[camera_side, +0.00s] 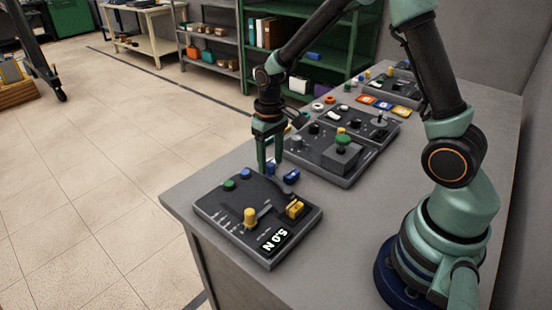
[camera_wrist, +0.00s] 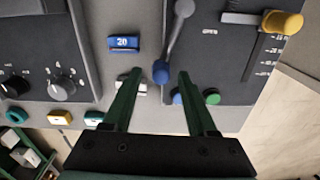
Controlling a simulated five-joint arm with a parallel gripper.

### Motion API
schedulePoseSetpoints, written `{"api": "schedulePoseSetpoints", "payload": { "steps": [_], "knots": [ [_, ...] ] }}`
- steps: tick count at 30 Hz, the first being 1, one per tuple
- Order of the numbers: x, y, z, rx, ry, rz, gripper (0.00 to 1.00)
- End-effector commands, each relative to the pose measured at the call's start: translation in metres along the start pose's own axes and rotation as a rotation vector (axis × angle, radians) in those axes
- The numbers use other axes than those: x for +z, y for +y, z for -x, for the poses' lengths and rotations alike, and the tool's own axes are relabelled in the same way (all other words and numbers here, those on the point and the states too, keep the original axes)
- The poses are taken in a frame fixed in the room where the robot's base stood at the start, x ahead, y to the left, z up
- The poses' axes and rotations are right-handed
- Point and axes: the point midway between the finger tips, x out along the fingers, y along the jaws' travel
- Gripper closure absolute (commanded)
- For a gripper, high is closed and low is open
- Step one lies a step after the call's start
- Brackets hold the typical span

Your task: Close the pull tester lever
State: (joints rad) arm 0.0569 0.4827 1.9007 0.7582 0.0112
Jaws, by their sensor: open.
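The pull tester (camera_side: 235,215) is a dark panel at the front of the bench, with a display reading 5.0 N. Its lever (camera_wrist: 180,30) is a grey rod with a blue knob (camera_wrist: 161,72) at its end, seen in the wrist view. The word OPEN is printed to the right of the rod. My gripper (camera_wrist: 162,76) is open, with one green finger on each side of the blue knob; I cannot tell whether either touches it. In the side view my gripper (camera_side: 270,166) points down at the tester's back edge, the knob showing between its fingers.
A blue block marked 20 (camera_wrist: 124,43) lies beside the lever; it also shows in the side view (camera_side: 291,177). The tester carries a yellow slider knob (camera_side: 250,217), a yellow part (camera_side: 295,209) and a green button (camera_side: 229,185). Another dark panel (camera_side: 325,160) stands behind.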

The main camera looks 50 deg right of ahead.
Motion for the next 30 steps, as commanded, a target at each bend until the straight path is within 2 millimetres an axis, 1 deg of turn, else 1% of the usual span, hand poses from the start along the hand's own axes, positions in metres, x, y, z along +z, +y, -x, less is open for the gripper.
{"api": "schedulePoseSetpoints", "payload": {
  "steps": [1, 9, 12, 15, 18, 21, 30],
  "knots": [
    [-0.001, 0.0, 0.011, 0.0, 0.006, 0.0, 0.42],
    [-0.001, 0.0, 0.066, 0.0, 0.007, -0.001, 0.42],
    [-0.001, 0.0, 0.082, 0.0, 0.005, -0.001, 0.42],
    [-0.001, 0.0, 0.094, 0.0, 0.004, -0.001, 0.42],
    [0.0, 0.0, 0.101, 0.0, 0.002, -0.001, 0.42],
    [0.0, 0.001, 0.104, 0.0, 0.001, -0.001, 0.42],
    [0.0, 0.0, 0.104, 0.0, 0.001, -0.001, 0.42]
  ]
}}
